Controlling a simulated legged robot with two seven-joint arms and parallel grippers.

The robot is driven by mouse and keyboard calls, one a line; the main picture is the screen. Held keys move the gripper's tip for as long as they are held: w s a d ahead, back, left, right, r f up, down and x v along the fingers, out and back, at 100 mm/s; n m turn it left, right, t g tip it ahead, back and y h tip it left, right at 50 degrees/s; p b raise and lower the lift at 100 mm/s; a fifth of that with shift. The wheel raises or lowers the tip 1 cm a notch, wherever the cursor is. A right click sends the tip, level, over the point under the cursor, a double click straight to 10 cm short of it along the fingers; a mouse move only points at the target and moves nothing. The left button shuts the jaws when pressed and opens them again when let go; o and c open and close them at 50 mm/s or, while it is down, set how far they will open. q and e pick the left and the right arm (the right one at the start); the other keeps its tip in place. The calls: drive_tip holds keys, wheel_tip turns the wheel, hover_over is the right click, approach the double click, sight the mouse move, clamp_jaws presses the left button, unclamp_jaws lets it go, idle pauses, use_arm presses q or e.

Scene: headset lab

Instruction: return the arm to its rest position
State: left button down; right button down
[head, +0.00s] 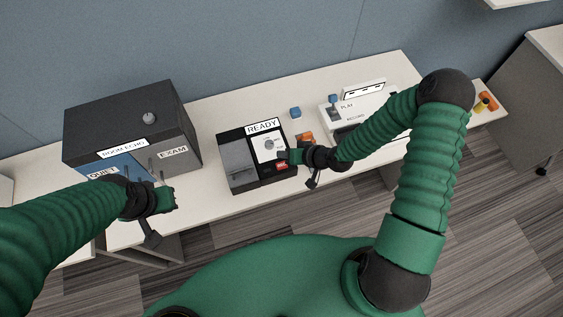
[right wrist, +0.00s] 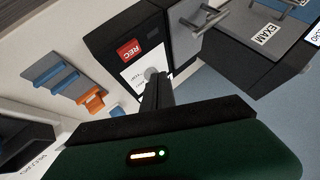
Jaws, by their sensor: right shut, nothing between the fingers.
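My right gripper (head: 287,157) is over the right part of the black box labelled READY (head: 238,182), close to the red REC button (head: 282,166). Its fingers are shut and empty. In the right wrist view the dark fingers (right wrist: 153,88) point at a round grey knob (right wrist: 151,74) on a white panel, with the REC label (right wrist: 129,50) beyond; whether they touch the knob I cannot tell. My right arm is bent, its elbow high at the right. My left gripper (head: 168,199) is in front of the ROOM ECHO box; its jaw state is unclear.
The dark ROOM ECHO box (head: 128,112) with QUIET and EXAM labels stands at the left of the white table (head: 215,109). A blue block (head: 295,112), an orange piece (head: 304,137) and the white PLAY/RECORD unit (head: 362,100) are near my right forearm. Open floor lies in front.

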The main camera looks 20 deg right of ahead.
drive_tip(key=shift+s+d+f, duration=0.15)
drive_tip(key=shift+s+f, duration=0.05)
drive_tip(key=s+d+n+g+h+b, duration=0.2)
drive_tip(key=s+d+g+h+b, duration=0.15)
drive_tip(key=s+d+b, duration=0.2)
drive_tip(key=s+a+r+g+h+b, duration=0.1)
drive_tip(key=s+r+b, duration=0.3)
drive_tip(key=s+r, duration=0.4)
drive_tip(key=shift+a+m+h, duration=0.2)
drive_tip(key=shift+m+h, duration=0.1)
drive_tip(key=shift+h, duration=0.25)
drive_tip(key=shift+d, duration=0.2)
